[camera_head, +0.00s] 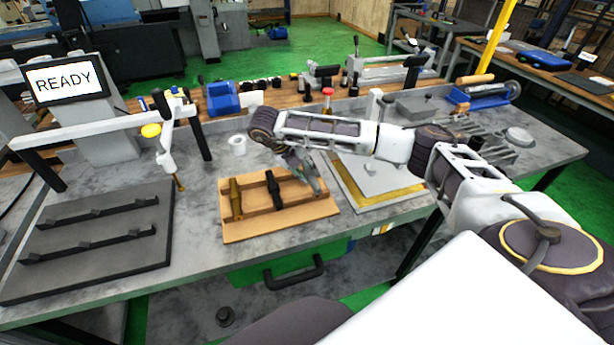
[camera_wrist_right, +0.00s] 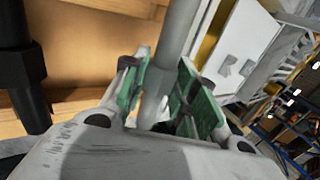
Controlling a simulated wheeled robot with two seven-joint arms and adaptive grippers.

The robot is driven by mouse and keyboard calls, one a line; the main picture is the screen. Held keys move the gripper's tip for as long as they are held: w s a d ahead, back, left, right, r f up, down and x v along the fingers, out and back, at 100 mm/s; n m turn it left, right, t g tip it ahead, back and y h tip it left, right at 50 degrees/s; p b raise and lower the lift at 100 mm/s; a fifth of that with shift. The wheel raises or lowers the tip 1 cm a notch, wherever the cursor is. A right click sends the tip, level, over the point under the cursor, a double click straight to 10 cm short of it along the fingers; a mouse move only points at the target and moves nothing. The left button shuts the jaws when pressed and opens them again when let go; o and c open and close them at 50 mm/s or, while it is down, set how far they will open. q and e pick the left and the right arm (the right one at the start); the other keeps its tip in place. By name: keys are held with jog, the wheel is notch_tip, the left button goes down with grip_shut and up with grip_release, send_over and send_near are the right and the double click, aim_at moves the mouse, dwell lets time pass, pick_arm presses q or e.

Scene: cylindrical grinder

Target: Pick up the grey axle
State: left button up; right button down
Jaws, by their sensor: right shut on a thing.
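The wooden tray (camera_head: 282,228) lies on the grey bench and holds a brass axle (camera_head: 236,198) at its left and a black axle (camera_head: 273,190) in its middle. The grey axle (camera_head: 316,182) is at the tray's right side, partly hidden by my right gripper (camera_head: 301,164). In the right wrist view the grey axle (camera_wrist_right: 178,32) passes between the green finger pads of my right gripper (camera_wrist_right: 165,95), which is shut on it. The black axle (camera_wrist_right: 22,70) shows at the left there. I cannot tell whether the grey axle is clear of the tray. My left gripper is out of view.
A black fixture plate (camera_head: 95,240) with two bars lies at the left, by a READY screen (camera_head: 65,82). A grey plate on a yellow base (camera_head: 385,198) lies close right of the tray. A white ring (camera_head: 237,145) and blue bin (camera_head: 222,97) stand behind.

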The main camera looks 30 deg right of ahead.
aim_at(307, 172)
jog(key=shift+r+p, duration=0.75)
jog(key=shift+r, duration=2.9)
